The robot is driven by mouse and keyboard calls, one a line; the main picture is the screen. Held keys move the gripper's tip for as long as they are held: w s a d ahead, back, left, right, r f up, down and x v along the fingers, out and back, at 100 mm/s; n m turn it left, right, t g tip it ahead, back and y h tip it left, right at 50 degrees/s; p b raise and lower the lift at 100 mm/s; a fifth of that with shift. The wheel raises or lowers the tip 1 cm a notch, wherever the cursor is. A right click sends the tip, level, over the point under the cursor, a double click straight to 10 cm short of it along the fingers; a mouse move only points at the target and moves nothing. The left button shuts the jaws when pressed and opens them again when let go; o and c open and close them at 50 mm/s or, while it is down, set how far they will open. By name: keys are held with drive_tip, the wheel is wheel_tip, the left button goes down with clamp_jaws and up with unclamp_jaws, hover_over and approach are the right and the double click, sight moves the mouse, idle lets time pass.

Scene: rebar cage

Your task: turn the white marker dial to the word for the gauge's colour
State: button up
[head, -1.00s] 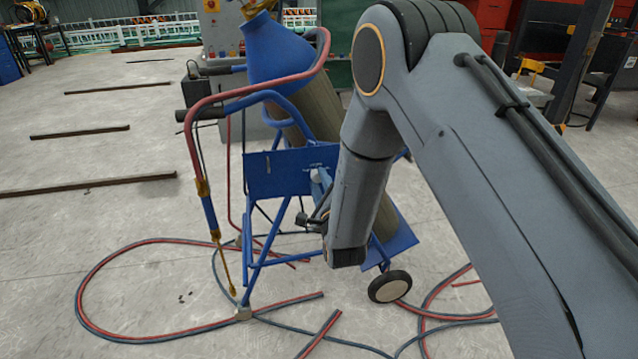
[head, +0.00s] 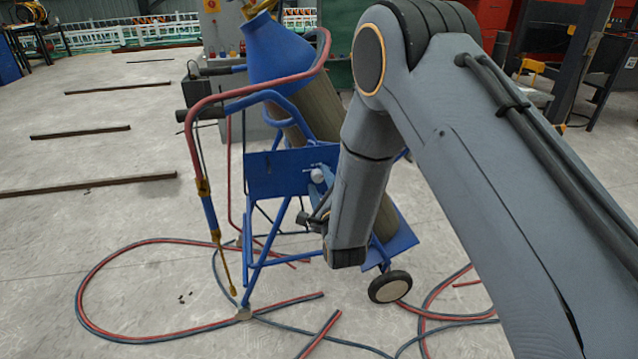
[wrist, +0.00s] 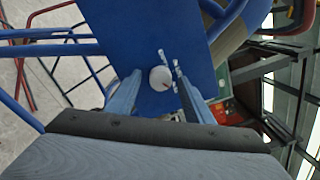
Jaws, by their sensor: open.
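The white marker dial (wrist: 160,78) sits on a blue plate (wrist: 140,25) in the wrist view. White lettering lies beside it, too small and skewed to read. A small dark mark seems to show near the dial's edge. My gripper (wrist: 158,92) is open, with one pale blue finger on each side of the dial; I cannot tell whether they touch it. In the head view the dial (head: 317,175) shows on the right of the blue plate (head: 270,176), with my gripper (head: 320,188) at it. I cannot make out the gauge in either view.
The plate belongs to a blue wheeled cart (head: 262,260) carrying a tilted cylinder. A torch (head: 212,215) hangs at its left. Red and dark hoses (head: 90,290) loop over the floor. Steel bars (head: 85,187) lie on open floor at the left.

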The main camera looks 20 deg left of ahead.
drive_tip(key=v, duration=0.7)
drive_tip(key=shift+s, duration=0.4)
drive_tip(key=shift+d, duration=0.15)
